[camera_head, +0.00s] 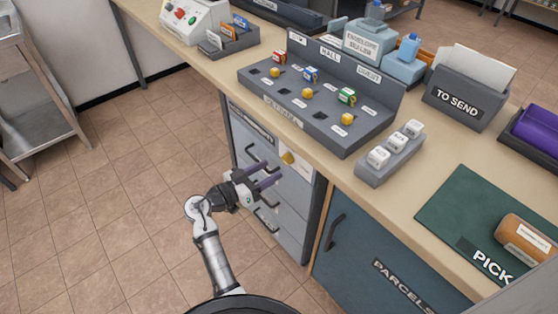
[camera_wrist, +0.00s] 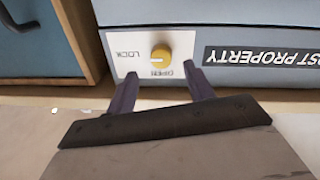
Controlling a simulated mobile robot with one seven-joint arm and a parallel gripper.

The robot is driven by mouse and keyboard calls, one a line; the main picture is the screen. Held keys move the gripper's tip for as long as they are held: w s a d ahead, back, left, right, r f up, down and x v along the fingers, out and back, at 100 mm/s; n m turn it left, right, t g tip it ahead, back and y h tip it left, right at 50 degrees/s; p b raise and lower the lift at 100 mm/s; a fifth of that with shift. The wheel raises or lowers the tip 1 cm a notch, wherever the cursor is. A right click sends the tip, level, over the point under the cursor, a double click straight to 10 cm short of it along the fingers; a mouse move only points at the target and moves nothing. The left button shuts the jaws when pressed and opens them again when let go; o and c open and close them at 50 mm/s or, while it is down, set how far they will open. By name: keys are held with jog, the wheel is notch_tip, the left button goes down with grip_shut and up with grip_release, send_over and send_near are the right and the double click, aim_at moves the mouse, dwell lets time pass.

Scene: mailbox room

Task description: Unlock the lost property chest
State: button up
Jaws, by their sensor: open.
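The lost property chest is a grey drawer unit (camera_head: 290,212) with dark handles under the counter; it also shows in the wrist view (camera_wrist: 260,80). A white plate (camera_wrist: 120,45) on its front carries a round yellow knob (camera_wrist: 160,60), with LOCK printed at the left and OPEN below, both upside down in the wrist view. The plate's yellow knob shows small in the head view (camera_head: 288,158). I cannot tell which mark the knob points at. My gripper (camera_head: 273,172) is open and empty in front of the plate. Its purple fingertips (camera_wrist: 159,74) lie either side of the knob in the picture, apparently short of it.
Above, the counter (camera_head: 330,170) carries a sloped grey sorting panel (camera_head: 335,115), a block of white pieces (camera_head: 390,160) and a green mat (camera_head: 470,215). A blue parcels cupboard (camera_head: 350,260) stands right of the chest. The tiled floor (camera_head: 110,220) at the left is clear.

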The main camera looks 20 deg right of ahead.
aim_at(284, 162)
jog(key=p+x, duration=0.1)
jog(key=x, duration=0.3)
jog(key=shift+w+d, duration=0.2)
jog(key=shift+d, duration=0.2)
jog(key=c, duration=1)
